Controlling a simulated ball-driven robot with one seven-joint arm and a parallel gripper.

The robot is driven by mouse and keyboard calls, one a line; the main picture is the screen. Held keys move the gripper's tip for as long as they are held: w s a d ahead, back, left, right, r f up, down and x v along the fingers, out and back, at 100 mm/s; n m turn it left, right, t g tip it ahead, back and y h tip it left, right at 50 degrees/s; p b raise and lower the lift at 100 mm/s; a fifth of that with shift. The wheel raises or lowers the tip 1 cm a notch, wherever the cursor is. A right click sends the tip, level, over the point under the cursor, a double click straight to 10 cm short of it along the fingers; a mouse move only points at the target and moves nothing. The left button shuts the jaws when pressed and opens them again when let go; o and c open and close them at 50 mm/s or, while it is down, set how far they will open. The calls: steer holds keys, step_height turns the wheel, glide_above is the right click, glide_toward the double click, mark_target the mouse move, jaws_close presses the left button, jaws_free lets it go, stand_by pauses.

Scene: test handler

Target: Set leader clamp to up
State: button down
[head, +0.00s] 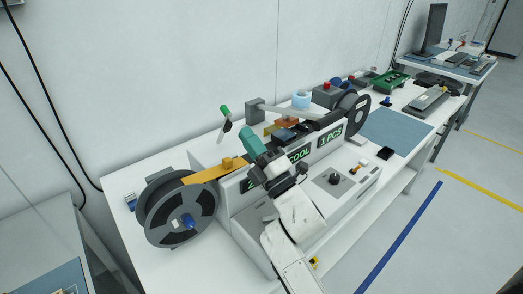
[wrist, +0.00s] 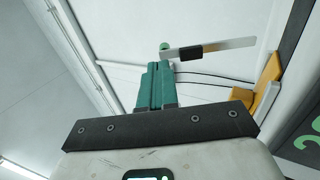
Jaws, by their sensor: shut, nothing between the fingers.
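A thin pale lever with a green knob and a black band (head: 227,125) rises above the left end of the handler; I take it for the leader clamp. In the head view it stands steep and slightly tilted, its knob at the top. In the wrist view the lever (wrist: 225,47) lies across the picture just beyond my fingertips, green knob at its left end. My gripper (head: 249,131) has teal fingers, shut and empty, to the right of the lever in the head view. The fingers (wrist: 154,68) also show in the wrist view; contact with the lever cannot be told.
A dark reel (head: 165,222) stands at the left, with an orange strip (head: 207,174) running to the handler (head: 325,155). Another dark reel (head: 351,112) stands at its right end. A blue mat (head: 397,132) and small parts lie farther right. Open air surrounds the lever.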

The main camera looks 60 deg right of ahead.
mark_target(222, 128)
steer(key=shift+p+x, duration=0.5)
steer(key=shift+x, duration=1.5)
steer(key=shift+w+d+r, duration=0.15)
steer(key=shift+w+r, duration=0.35)
steer(key=shift+r, duration=0.05)
steer(key=shift+w+d+r, duration=0.2)
steer(key=shift+w+r, duration=0.35)
